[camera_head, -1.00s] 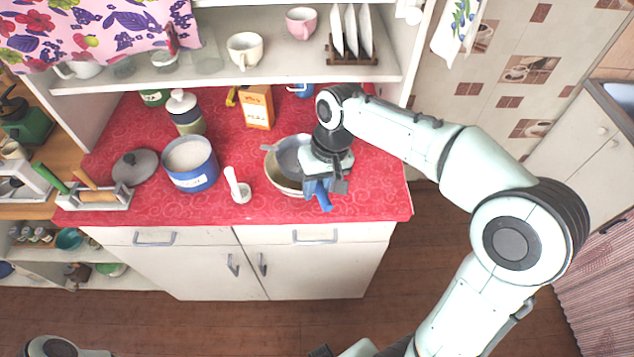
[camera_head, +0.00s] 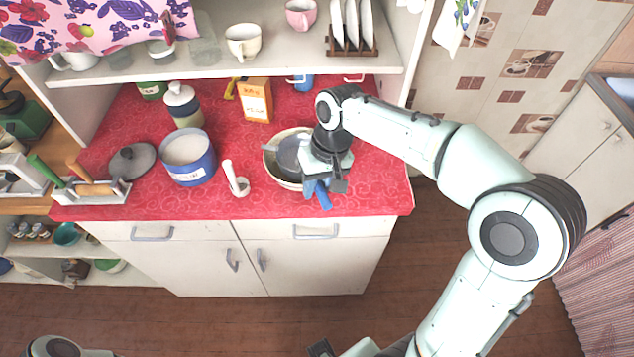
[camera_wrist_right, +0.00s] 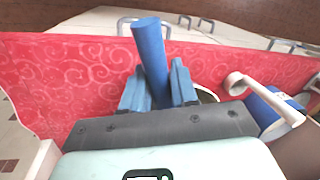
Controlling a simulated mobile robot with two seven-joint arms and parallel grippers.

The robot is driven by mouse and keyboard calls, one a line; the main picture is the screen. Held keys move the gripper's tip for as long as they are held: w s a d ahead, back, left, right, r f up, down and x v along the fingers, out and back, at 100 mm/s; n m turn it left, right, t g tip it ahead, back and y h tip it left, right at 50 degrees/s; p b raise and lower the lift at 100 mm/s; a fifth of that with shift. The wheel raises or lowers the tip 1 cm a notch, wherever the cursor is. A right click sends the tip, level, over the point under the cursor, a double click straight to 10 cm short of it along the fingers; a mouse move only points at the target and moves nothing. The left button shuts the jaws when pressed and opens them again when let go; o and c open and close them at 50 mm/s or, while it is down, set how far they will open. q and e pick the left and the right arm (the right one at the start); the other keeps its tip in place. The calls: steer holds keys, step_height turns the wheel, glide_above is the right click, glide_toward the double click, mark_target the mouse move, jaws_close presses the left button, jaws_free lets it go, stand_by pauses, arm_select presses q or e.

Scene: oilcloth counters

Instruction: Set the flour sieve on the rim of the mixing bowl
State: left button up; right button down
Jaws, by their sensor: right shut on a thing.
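The flour sieve (camera_head: 287,153) has a grey mesh bowl and a blue handle (camera_head: 322,196). My right gripper (camera_head: 318,184) is shut on the handle, which also shows between the fingers in the right wrist view (camera_wrist_right: 150,58). The sieve's mesh is over the cream mixing bowl (camera_head: 270,172) on the red counter. The gripper is at the bowl's front right and hides part of it. I cannot tell whether the sieve touches the rim. A sliver of the bowl shows behind the fingers in the right wrist view (camera_wrist_right: 208,96). My left gripper is not visible.
An orange carton (camera_head: 256,101) and a lidded jar (camera_head: 184,108) are behind. A shelf (camera_head: 200,76) overhangs the back. The counter's right front is clear.

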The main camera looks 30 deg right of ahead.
steer(key=c, duration=0.8)
jaws_free()
steer(key=shift+r, duration=0.1)
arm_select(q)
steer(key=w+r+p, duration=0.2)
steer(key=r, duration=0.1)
arm_select(e)
steer(key=r, duration=0.4)
steer(key=d+r, duration=0.1)
steer(key=r, duration=0.3)
steer(key=d+r, duration=0.1)
steer(key=r, duration=0.4)
steer(key=shift+s+d, duration=0.25)
